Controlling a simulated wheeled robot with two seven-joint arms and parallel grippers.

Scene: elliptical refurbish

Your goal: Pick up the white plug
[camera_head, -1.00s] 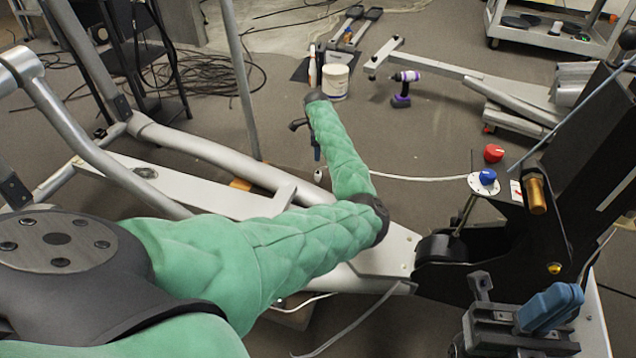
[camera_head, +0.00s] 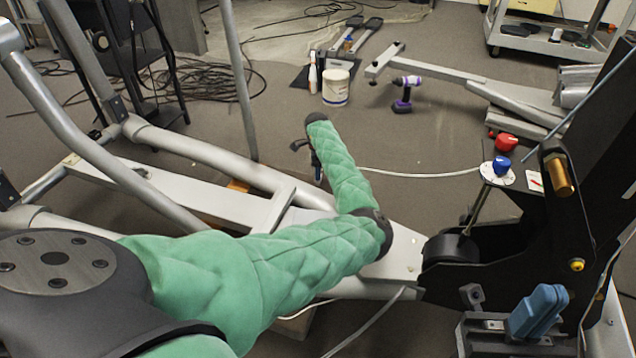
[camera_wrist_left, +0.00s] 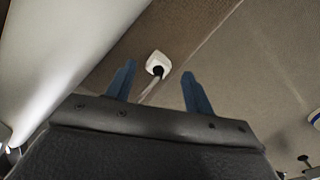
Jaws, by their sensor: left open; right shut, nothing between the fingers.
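The white plug (camera_wrist_left: 157,62) lies on the brown floor in the left wrist view, with a dark end and a pale cable running toward me. It appears between and beyond the blue fingertips of my left gripper (camera_wrist_left: 159,72), which are apart and empty. In the head view my left gripper (camera_head: 317,168) points down near the floor at the end of the green arm, and the plug is hidden behind it. My right gripper (camera_head: 538,308), with blue fingers, shows at the lower right, shut and empty.
A silver metal frame (camera_head: 170,145) runs under my left arm. A white bucket (camera_head: 336,86) and purple drill (camera_head: 403,92) stand farther back. At the right are a red knob (camera_head: 505,142), blue knob (camera_head: 502,165) and black machine part (camera_head: 585,205).

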